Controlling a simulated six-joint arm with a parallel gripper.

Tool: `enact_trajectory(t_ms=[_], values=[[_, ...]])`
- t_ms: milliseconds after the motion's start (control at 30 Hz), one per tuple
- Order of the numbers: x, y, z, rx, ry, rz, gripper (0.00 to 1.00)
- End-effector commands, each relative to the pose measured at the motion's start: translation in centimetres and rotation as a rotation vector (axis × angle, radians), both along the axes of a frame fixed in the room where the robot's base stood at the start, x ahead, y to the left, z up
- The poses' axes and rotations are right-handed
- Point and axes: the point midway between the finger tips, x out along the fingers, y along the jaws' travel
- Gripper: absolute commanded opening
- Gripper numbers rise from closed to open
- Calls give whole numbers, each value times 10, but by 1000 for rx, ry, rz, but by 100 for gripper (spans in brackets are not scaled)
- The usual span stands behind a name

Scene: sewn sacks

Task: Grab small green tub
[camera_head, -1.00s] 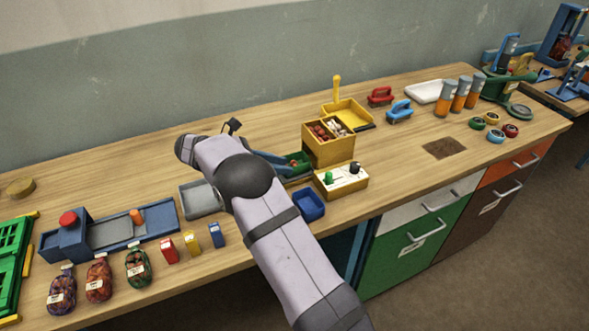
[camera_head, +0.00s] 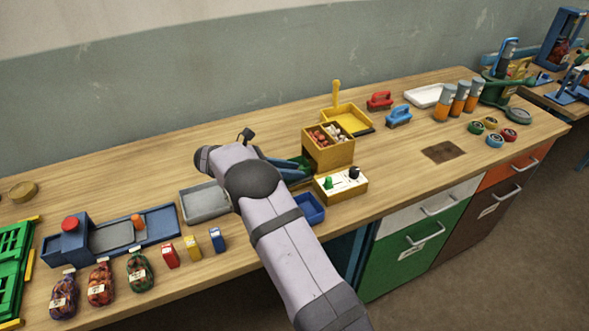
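A small green thing, probably the green tub (camera_head: 307,162), shows just left of the yellow compartment box. Only a sliver of it is visible; the rest is hidden by my gripper and arm. My gripper (camera_head: 290,170) reaches right from the wrist, its blue-green fingers low beside the yellow box and at the green tub. Whether the fingers touch the tub, or are open or shut, cannot be made out.
The yellow compartment box (camera_head: 318,157) holds small red and pale pieces. A switch box (camera_head: 342,190) stands in front of it. A blue tray (camera_head: 310,212) and a grey tray (camera_head: 205,207) lie nearby. Small cartons (camera_head: 193,248) stand front left.

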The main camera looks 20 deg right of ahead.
Motion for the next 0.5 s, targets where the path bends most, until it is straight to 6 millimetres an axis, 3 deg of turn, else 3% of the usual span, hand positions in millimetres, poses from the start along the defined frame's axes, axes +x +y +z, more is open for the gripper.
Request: enact_trajectory(t_ms=[200, 500], values=[[0, -20, -9, -1, 0, -1, 24], [0, -22, -12, 0, -1, 0, 24]])
